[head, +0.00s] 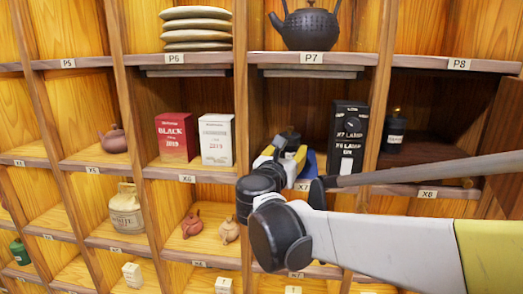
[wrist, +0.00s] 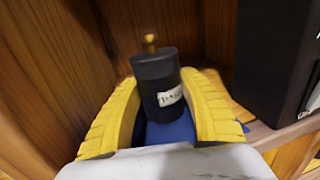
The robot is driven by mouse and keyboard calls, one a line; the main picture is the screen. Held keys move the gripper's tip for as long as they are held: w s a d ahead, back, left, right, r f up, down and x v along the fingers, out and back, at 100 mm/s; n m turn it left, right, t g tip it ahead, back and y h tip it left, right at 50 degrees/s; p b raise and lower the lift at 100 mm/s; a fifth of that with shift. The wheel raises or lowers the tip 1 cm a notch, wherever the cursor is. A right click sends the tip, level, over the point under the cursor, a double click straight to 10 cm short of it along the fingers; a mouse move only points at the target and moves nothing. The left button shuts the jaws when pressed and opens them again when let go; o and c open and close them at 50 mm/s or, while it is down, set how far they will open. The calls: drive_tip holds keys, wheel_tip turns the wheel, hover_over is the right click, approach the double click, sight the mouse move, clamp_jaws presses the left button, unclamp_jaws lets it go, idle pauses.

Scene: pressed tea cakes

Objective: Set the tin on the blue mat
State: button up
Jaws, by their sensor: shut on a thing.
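The tin is a dark cylinder (wrist: 153,72) with a gold knob on its lid and a pale label. In the wrist view it stands roughly upright between the yellow fingers of my gripper (wrist: 167,88), which is shut on it. The tin is mostly hidden there.
A tall black lamp box (head: 347,138) stands close to the right of my gripper, also in the wrist view (wrist: 278,60). Wooden walls close in at left and behind. Another dark tin (head: 394,132) sits in X8. Red (head: 175,138) and white (head: 216,139) boxes stand in X6.

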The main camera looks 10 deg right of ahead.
drive_tip(key=shift+f, duration=0.25)
drive_tip(key=o, duration=1.2)
drive_tip(key=shift+r, duration=0.1)
